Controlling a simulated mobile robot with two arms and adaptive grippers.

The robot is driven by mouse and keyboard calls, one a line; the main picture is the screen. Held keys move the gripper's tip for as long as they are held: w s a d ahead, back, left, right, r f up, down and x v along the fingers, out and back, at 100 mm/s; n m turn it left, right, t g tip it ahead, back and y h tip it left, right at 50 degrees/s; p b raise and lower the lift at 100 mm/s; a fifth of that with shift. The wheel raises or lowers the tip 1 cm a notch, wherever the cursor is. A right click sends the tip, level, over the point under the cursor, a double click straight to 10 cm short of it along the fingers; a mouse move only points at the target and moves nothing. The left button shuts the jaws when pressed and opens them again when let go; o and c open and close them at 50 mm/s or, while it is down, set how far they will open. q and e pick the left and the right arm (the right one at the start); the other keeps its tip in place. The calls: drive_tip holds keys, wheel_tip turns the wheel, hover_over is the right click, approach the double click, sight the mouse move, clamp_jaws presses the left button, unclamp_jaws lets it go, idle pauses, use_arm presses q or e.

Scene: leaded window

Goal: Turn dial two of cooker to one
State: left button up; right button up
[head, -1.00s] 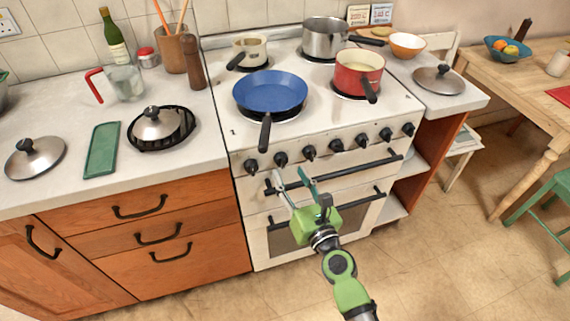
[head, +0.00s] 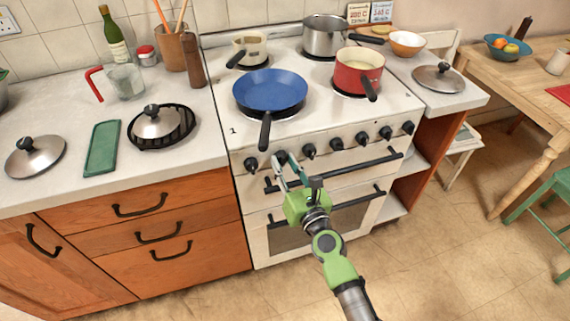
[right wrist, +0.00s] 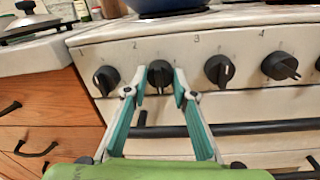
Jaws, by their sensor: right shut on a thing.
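The white cooker (head: 345,130) stands in the middle of the head view with a row of black dials on its front. Dial two (right wrist: 160,70) is a black knob, second from the left, by the printed 2 in the right wrist view. My right gripper (right wrist: 163,84) has its teal fingertips on either side of dial two and is shut on it. In the head view the right gripper (head: 287,164) reaches the dial from below. The fingers partly cover the dial, and its pointer cannot be read. My left gripper is out of view.
Dial one (right wrist: 106,80) and dial three (right wrist: 219,69) are close on either side. Black oven handles (head: 335,170) run below. A blue pan (head: 270,90) has its handle (head: 265,130) overhanging near the dials. A red pot (head: 358,70) stands on the right. Floor in front is clear.

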drive_tip(key=shift+n, duration=0.3)
drive_tip(key=n+p, duration=0.1)
drive_tip(key=n, duration=0.1)
drive_tip(key=shift+r+n, duration=0.1)
drive_tip(key=shift+n, duration=0.2)
drive_tip(key=n+p, duration=0.1)
drive_tip(key=n, duration=0.2)
drive_tip(key=shift+n, duration=0.3)
drive_tip(key=n+p, duration=0.2)
drive_tip(key=n, duration=0.4)
drive_tip(key=shift+h+p, duration=0.3)
drive_tip(key=shift+h, duration=0.1)
drive_tip(key=n+p, duration=0.1)
drive_tip(key=n, duration=0.4)
drive_tip(key=shift+a+h+p, duration=0.1)
drive_tip(key=shift+h+p, duration=0.2)
drive_tip(key=n+p, duration=0.1)
drive_tip(key=n, duration=0.3)
drive_tip(key=shift+n+h, duration=0.3)
drive_tip(key=shift+n, duration=0.1)
drive_tip(key=o, duration=1.1)
